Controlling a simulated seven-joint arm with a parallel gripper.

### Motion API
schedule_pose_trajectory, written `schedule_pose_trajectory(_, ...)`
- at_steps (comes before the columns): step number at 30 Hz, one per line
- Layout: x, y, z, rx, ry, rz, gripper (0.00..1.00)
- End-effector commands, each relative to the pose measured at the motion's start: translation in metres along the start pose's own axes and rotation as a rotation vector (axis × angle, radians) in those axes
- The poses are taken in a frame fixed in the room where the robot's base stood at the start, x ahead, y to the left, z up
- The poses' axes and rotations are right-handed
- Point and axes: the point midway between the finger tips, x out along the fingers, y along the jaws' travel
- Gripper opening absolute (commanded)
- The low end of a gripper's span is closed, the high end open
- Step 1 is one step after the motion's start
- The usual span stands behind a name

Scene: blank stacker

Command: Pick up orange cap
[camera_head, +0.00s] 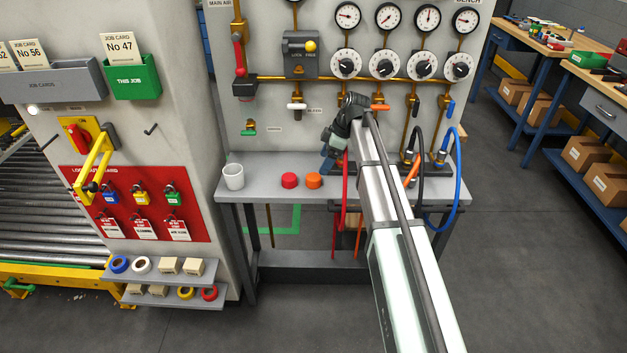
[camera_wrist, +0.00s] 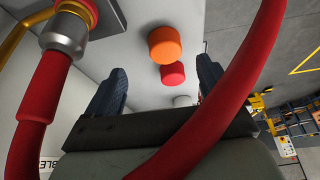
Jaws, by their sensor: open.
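The orange cap (camera_head: 314,180) stands on the grey bench shelf (camera_head: 262,187), just right of the red cap (camera_head: 289,180). In the wrist view the orange cap (camera_wrist: 164,44) lies ahead of and between my fingers, with the red cap (camera_wrist: 172,73) beside it. My gripper (camera_wrist: 155,85) is open and empty, its two dark fingers spread wide. In the head view my gripper (camera_head: 328,160) is small and partly hidden by my arm, a little right of and above the orange cap. The gap between fingers and cap is clear.
A red hose (camera_wrist: 225,110) crosses close in front of the wrist camera; another with a metal fitting (camera_wrist: 65,32) is at left. A white cup (camera_head: 233,177) stands left of the caps. Black and blue hoses (camera_head: 452,195) hang at right. The panel with gauges rises behind.

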Motion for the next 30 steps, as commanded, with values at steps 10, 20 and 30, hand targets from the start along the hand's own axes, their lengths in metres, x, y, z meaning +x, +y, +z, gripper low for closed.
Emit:
schedule_pose_trajectory(10, 0.023, -0.001, -0.001, 0.000, 0.000, 0.000, 0.87)
schedule_pose_trajectory(20, 0.055, -0.009, -0.006, 0.000, -0.001, -0.001, 0.87)
schedule_pose_trajectory(30, 0.073, -0.008, -0.006, 0.000, 0.000, 0.001, 0.87)
